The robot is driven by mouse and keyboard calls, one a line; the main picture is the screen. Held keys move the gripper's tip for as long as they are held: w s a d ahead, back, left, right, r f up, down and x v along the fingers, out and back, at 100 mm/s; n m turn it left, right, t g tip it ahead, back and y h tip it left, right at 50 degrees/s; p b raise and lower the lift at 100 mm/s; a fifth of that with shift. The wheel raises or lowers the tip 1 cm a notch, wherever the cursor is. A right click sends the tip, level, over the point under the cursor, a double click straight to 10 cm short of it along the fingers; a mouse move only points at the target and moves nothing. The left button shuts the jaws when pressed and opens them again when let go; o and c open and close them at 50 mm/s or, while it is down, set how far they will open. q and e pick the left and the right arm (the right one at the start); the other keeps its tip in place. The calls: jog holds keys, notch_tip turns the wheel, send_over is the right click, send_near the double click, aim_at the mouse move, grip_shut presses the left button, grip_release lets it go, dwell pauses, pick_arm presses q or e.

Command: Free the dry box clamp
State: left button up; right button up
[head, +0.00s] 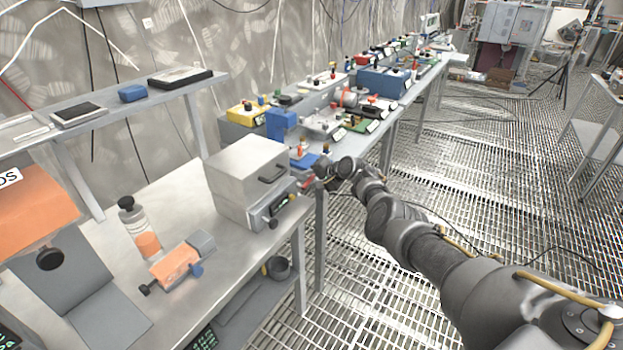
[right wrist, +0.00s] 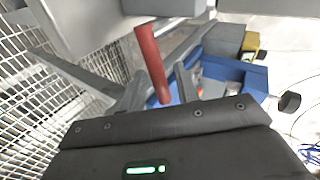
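The dry box (head: 248,183) is a pale grey metal box with a dark handle on its front, standing at the bench's right end. Its grey underside shows at the top of the right wrist view. A red lever (right wrist: 152,62), probably the clamp's handle, hangs below it there. My right gripper (head: 315,185) is at the box's front right side. In the right wrist view the gripper (right wrist: 158,92) is open, with the red lever between its two grey fingers. Gaps show on both sides; contact is not clear. The clamp is mostly hidden in the head view. My left gripper is not in view.
An orange-and-grey device (head: 178,265) and a bottle (head: 139,228) stand on the bench left of the box. A blue bin (right wrist: 222,75) is beyond my fingers. A long bench with several coloured devices runs behind. The grated floor at right is mostly clear.

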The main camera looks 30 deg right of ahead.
jog(key=shift+s+d+r+p, duration=0.25)
jog(key=shift+r+p, duration=0.1)
jog(key=shift+p, duration=0.15)
jog(key=shift+p+v, duration=1.15)
jog(key=shift+p, duration=0.05)
jog(key=p+v, duration=0.2)
jog(key=v, duration=0.5)
jog(key=shift+s, duration=0.35)
jog(key=shift+r, duration=0.1)
